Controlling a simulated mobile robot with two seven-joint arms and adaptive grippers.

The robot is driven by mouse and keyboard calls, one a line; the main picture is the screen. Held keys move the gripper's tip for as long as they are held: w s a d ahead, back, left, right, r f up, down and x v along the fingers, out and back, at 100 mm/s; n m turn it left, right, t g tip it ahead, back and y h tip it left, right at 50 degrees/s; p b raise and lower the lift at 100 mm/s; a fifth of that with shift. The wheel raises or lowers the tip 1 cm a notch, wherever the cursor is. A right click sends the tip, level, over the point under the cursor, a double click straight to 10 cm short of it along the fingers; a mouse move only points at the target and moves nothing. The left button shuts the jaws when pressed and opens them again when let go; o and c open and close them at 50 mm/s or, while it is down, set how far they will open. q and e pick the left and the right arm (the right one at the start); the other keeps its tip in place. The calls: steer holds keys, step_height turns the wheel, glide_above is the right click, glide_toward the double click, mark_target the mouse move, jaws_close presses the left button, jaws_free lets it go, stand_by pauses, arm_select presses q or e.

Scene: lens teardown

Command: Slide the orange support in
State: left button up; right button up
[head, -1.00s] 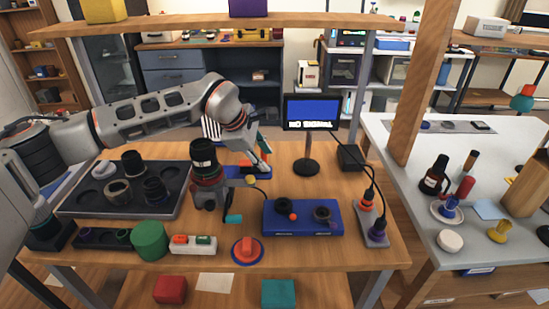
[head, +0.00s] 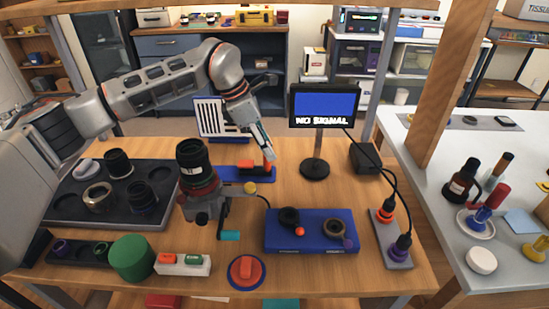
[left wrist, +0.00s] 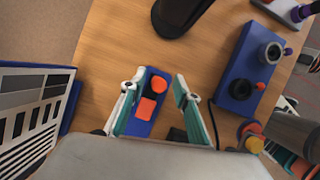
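An orange piece (head: 246,166), which I take to be the support, lies on a narrow blue base (head: 232,174) behind the lens stand. In the left wrist view it shows as an orange block (left wrist: 146,108) with a round orange end (left wrist: 159,84) on the blue base (left wrist: 138,128). My left gripper (head: 267,154) is above it, fingers pointing down. In the left wrist view the gripper (left wrist: 160,80) is open, one teal-padded finger on each side of the base, with nothing held. Contact cannot be told. My right gripper is not in view.
A black lens (head: 194,165) on a stand is close in front of the base. A striped chart (head: 211,117) stands behind, and a monitor (head: 322,105) to the right. A blue fixture box (head: 310,242) is at front right. A lens-parts tray (head: 72,212) is left.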

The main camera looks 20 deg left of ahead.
arm_select(q)
steer(key=x, duration=0.5)
steer(key=shift+f+b, duration=0.15)
steer(key=shift+b, duration=0.15)
